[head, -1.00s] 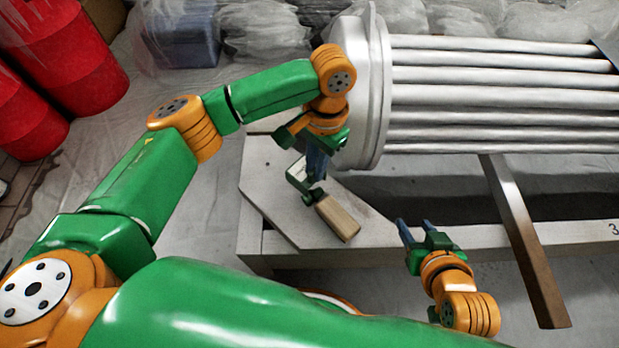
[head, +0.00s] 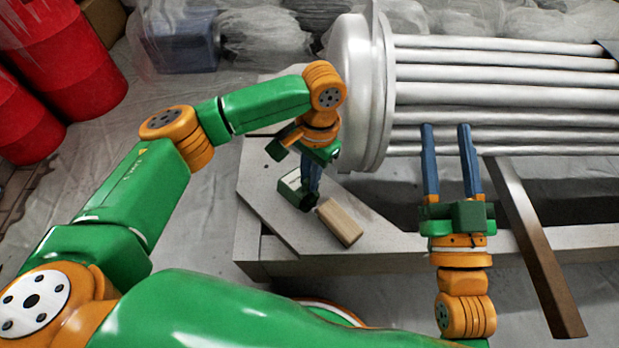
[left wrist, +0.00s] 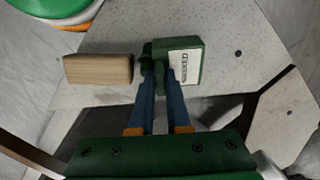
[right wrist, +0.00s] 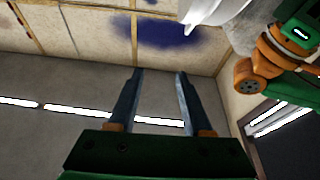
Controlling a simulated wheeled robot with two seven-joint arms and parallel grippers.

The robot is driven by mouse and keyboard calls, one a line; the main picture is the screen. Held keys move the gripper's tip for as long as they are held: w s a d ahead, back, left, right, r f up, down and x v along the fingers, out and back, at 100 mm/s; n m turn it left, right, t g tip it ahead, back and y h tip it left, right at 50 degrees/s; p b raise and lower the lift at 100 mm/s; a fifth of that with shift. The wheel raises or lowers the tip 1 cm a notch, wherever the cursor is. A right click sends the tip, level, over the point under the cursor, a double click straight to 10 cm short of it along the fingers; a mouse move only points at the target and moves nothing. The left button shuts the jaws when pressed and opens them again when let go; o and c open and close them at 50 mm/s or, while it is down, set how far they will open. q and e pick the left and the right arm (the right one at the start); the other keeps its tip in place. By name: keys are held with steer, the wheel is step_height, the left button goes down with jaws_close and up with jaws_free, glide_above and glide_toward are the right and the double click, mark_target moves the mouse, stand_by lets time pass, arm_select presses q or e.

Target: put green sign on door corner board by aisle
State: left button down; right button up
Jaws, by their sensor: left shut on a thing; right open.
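The green sign (head: 289,186) is a small green block with a white printed face. My left gripper (head: 308,195) is shut on it, low over the pale board with cut corners (head: 265,215). In the left wrist view the sign (left wrist: 186,62) shows its white label, and the left fingertips (left wrist: 160,75) grip its near side. I cannot tell whether the sign touches the board. My right gripper (head: 446,130) is open and empty, its fingers pointing toward the metal tubes; it also shows empty in the right wrist view (right wrist: 157,75).
A wooden block (head: 340,222) lies on the board close to the sign and also shows in the left wrist view (left wrist: 98,69). A large metal tube bundle (head: 500,95) stands behind, to the right. A brown beam (head: 540,250) slants at right. Red drums (head: 70,60) stand far left.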

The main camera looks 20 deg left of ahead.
arm_select(q)
steer(key=shift+f, duration=0.2)
steer(key=c, duration=0.9)
jaws_free()
arm_select(e)
steer(key=shift+s+r+t, duration=0.2)
steer(key=shift+r+t, duration=0.15)
steer(key=shift+r, duration=0.15)
steer(key=shift+s+r+t, duration=0.15)
steer(key=shift+r+t, duration=0.2)
steer(key=shift+r, duration=0.15)
